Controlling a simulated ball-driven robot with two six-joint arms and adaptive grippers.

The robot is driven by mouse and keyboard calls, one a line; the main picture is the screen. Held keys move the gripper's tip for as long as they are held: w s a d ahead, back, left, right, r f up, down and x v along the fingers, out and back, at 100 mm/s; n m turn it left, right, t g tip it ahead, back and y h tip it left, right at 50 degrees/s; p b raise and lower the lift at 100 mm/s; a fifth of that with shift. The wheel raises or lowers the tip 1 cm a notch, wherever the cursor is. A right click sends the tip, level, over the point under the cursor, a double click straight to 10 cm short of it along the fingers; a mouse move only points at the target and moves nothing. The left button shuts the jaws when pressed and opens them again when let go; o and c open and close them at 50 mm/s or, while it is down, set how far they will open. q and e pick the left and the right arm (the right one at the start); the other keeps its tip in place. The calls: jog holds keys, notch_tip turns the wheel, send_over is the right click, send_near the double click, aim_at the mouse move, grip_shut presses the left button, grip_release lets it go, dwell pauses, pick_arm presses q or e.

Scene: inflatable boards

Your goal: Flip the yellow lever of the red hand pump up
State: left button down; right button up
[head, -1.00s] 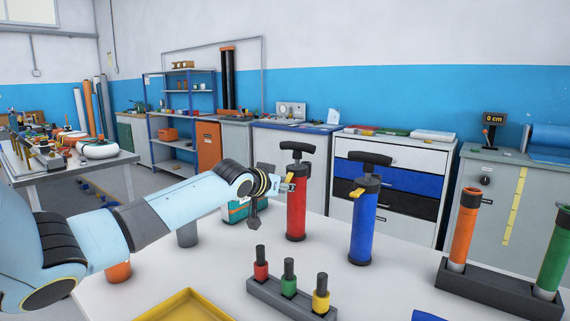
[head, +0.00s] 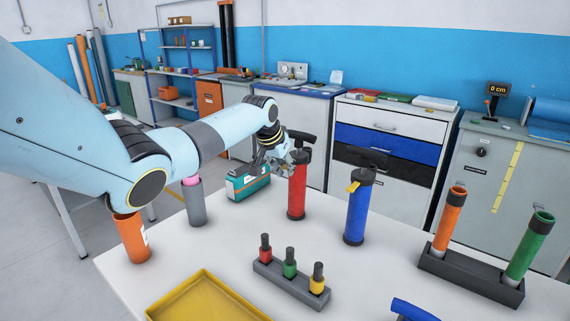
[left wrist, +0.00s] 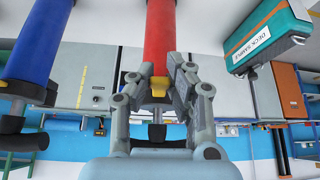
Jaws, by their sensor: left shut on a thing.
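The red hand pump (head: 297,195) stands upright on the white table with a black handle on top. In the head view my left gripper (head: 284,161) is at the upper left side of the pump and hides its yellow lever. In the left wrist view, which is upside down, the red pump (left wrist: 160,35) runs down from the top edge. The yellow lever (left wrist: 159,87) shows between the two fingers of my left gripper (left wrist: 170,70), which is shut on it. The right gripper is not in view.
A blue pump (head: 357,212) stands right of the red one. A teal box (head: 248,183) stands just left behind it. A rack with coloured plugs (head: 290,283), a yellow tray (head: 200,300), a grey cup (head: 196,205) and an orange cup (head: 131,240) share the table.

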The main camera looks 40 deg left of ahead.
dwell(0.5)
pick_arm(q)
jog(key=c, duration=1.2)
grip_release()
jog(key=shift+r, duration=0.1)
jog(key=v, duration=1.1)
jog(key=shift+r, duration=0.45)
jog(key=shift+s, duration=0.1)
jog(key=shift+f, duration=0.15)
